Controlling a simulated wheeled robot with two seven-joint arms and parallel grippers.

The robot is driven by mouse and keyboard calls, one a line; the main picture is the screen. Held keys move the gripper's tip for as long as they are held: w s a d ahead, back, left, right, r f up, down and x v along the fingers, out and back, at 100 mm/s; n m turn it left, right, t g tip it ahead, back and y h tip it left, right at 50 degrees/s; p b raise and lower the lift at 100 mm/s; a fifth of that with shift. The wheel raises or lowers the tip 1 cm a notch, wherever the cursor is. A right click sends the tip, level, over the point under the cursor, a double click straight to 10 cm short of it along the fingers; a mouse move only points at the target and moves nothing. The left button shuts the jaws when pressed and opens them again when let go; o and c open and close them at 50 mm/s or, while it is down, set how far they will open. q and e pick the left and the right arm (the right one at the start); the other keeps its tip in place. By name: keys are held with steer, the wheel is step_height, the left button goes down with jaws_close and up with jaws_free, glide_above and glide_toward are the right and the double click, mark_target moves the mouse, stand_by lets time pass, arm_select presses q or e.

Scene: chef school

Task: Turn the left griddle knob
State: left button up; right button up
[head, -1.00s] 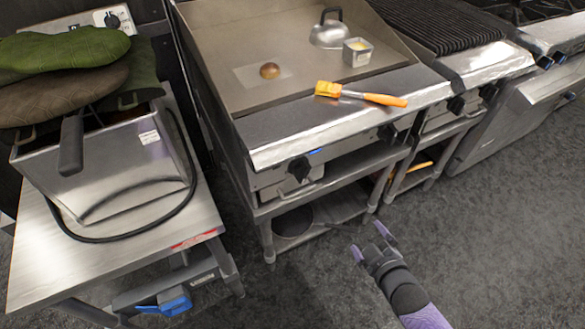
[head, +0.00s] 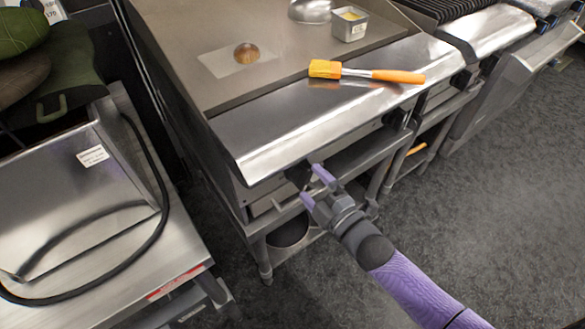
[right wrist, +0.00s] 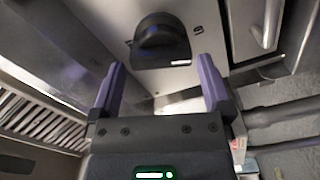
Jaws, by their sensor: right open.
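The left griddle knob (right wrist: 162,40) is black and round with a raised grip. It sits on the steel front panel and is large at the top of the right wrist view. In the head view the knob (head: 298,173) is partly hidden under the griddle's front ledge, just beyond my fingertips. My right gripper (head: 311,184) has purple fingers and is open and empty. In the right wrist view its fingers (right wrist: 160,68) lie to either side below the knob, apart from it as far as I can tell. My left gripper is not in view.
The griddle (head: 215,95) holds a bun (head: 247,53), a small metal container (head: 349,26) and a dome lid. An orange brush (head: 365,74) lies on its front ledge. Another knob (head: 400,117) is further right. A fryer (head: 85,190) stands at left. Floor at right is clear.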

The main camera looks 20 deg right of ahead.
mark_target(303, 176)
steer(key=b+x, duration=0.1)
steer(key=x, duration=0.4)
steer(key=shift+f+b, duration=0.2)
steer(key=shift+b, duration=0.2)
steer(key=shift+w+a+r, duration=0.1)
steer(key=shift+w, duration=0.15)
steer(key=c, duration=1)
steer(key=shift+o, duration=0.2)
